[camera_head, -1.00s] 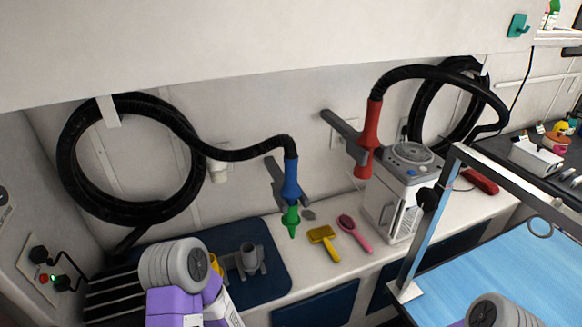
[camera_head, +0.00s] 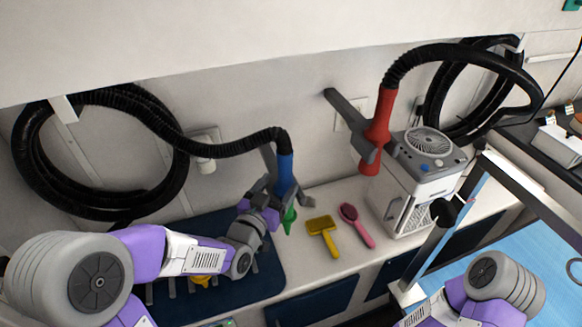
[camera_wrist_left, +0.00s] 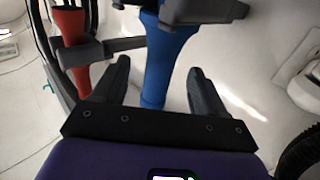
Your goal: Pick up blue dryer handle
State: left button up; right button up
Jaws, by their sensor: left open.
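My left gripper (camera_head: 288,192) is at the handle's lower part, coming in from the left and front. In the left wrist view the blue handle (camera_wrist_left: 165,62) stands between the two spread fingers of my open left gripper (camera_wrist_left: 160,72), with visible gaps on both sides. The fingers partly hide the handle's lower end in the head view. My right gripper is out of view.
A red dryer handle (camera_head: 378,130) hangs in another bracket to the right, above a white machine (camera_head: 408,195). A yellow brush (camera_head: 323,235) and a pink brush (camera_head: 356,222) lie on the counter. A dark blue mat (camera_head: 262,287) lies under my left arm.

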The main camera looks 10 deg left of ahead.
aim_at(288, 169)
pick_arm(q)
jog(key=shift+w+d+r, duration=0.1)
jog(key=shift+w+d, duration=0.05)
jog(key=shift+w, duration=0.45)
jog(key=shift+w+d+r, duration=0.1)
jog(key=shift+w+d, duration=0.05)
jog(key=shift+w, duration=0.45)
jog(key=w, duration=0.4)
jog(key=shift+w+d+p, duration=0.1)
jog(key=shift+d+p, duration=0.2)
jog(key=shift+r, duration=0.1)
jog(key=shift+r, duration=0.1)
jog(key=c, duration=1.2)
